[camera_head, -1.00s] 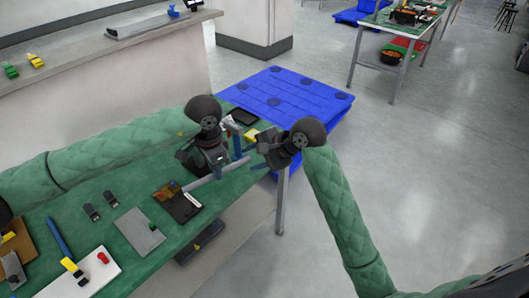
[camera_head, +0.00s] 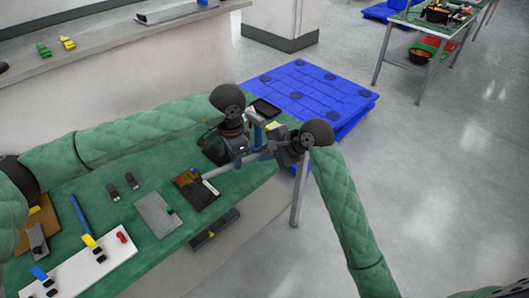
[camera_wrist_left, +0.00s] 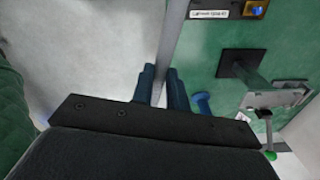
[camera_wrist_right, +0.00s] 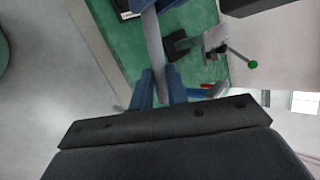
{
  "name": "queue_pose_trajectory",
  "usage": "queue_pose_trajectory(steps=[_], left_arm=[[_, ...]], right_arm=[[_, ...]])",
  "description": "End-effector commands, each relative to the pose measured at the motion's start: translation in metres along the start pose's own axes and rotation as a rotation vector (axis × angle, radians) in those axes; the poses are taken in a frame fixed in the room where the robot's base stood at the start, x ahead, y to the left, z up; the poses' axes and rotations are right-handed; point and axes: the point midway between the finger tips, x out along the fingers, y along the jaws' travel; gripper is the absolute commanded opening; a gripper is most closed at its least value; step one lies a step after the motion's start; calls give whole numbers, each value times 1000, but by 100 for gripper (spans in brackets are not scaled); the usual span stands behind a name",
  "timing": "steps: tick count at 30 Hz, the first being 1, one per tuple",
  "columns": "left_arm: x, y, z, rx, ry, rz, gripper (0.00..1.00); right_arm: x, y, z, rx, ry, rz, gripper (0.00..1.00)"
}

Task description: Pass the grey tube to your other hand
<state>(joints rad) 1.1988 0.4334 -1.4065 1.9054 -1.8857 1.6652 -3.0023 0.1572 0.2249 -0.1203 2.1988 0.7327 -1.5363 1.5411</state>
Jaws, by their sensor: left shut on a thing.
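The grey tube (camera_head: 222,168) is a thin straight rod held level above the green bench, by its right end. My left gripper (camera_head: 243,156) is shut on it; the left wrist view shows the tube (camera_wrist_left: 174,45) running between the two dark blue fingers (camera_wrist_left: 161,88). My right gripper (camera_head: 272,149) is at the tube's right end, close to the left gripper. In the right wrist view the tube (camera_wrist_right: 154,40) passes between its fingers (camera_wrist_right: 161,88); whether they press on it is unclear. The grippers partly hide the tube.
The green bench (camera_head: 128,205) carries a grey plate (camera_head: 155,212), a dark board device (camera_head: 193,187), a white panel (camera_head: 90,272) and a blue rod (camera_head: 80,212). A fixture with a green-tipped lever (camera_wrist_right: 252,64) stands near the grippers. A blue pallet (camera_head: 330,88) lies on the floor beyond.

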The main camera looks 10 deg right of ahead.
Motion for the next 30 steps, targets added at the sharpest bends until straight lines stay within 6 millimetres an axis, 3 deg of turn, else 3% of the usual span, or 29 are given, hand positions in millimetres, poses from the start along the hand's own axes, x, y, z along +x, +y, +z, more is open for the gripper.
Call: queue_pose_trajectory(steps=[1,4,17,30], left_arm=[[0,0,0,0,0,0,21],[0,0,0,0,0,0,41],[-9,0,0,1,0,-1,41],[-87,-1,0,1,1,-2,41]], right_arm=[[0,0,0,0,0,0,0],[0,0,0,0,0,0,0],[0,0,0,0,0,0,0],[0,0,0,0,0,0,0]])
